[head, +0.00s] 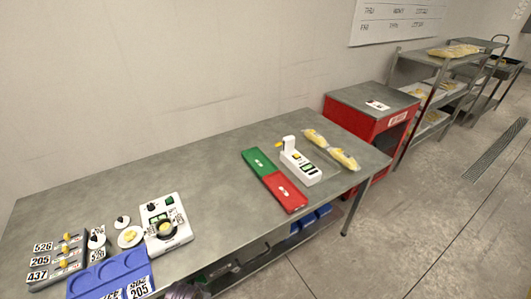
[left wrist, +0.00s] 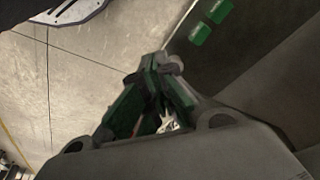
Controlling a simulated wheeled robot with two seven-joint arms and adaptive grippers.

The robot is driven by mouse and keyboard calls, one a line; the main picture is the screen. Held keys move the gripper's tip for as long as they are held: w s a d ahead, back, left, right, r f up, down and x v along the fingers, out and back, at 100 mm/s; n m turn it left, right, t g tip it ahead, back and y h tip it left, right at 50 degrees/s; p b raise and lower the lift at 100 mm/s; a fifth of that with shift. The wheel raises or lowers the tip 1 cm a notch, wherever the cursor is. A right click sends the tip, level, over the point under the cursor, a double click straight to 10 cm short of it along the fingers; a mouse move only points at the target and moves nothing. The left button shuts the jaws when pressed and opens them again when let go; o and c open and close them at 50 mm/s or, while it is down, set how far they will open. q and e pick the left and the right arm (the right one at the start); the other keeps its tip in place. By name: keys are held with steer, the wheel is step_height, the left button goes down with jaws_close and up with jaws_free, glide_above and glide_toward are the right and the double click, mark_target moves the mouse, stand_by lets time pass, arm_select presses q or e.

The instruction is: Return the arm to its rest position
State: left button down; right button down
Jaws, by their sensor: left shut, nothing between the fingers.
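My left gripper (left wrist: 158,68) shows in the left wrist view with its green-padded fingers together and nothing between them. It points over a pale floor, clear of any object. My right gripper is not in view.
The grey table (head: 220,160) holds a blue tray (head: 75,284), a white scale (head: 165,222), a green tray (head: 258,163), a red tray (head: 285,192), a white device (head: 300,166) and yellow bags (head: 344,159). A red cabinet (head: 350,122) stands beyond. The table's middle is clear.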

arm_select(q)
steer(key=s+a+f+g, duration=0.1)
steer(key=s+f, duration=0.4)
steer(key=f, duration=0.6)
steer(key=s+f, duration=0.5)
steer(key=f, duration=0.5)
steer(key=s+a+f, duration=0.1)
steer(key=s+f, duration=0.5)
steer(key=s, duration=0.2)
steer(key=s+a+f, duration=0.2)
steer(key=s+f, duration=0.3)
steer(key=s, duration=0.3)
steer(key=shift+a+f+g+b, duration=0.25)
steer(key=shift+f+g+b, duration=0.15)
steer(key=shift+s, duration=0.2)
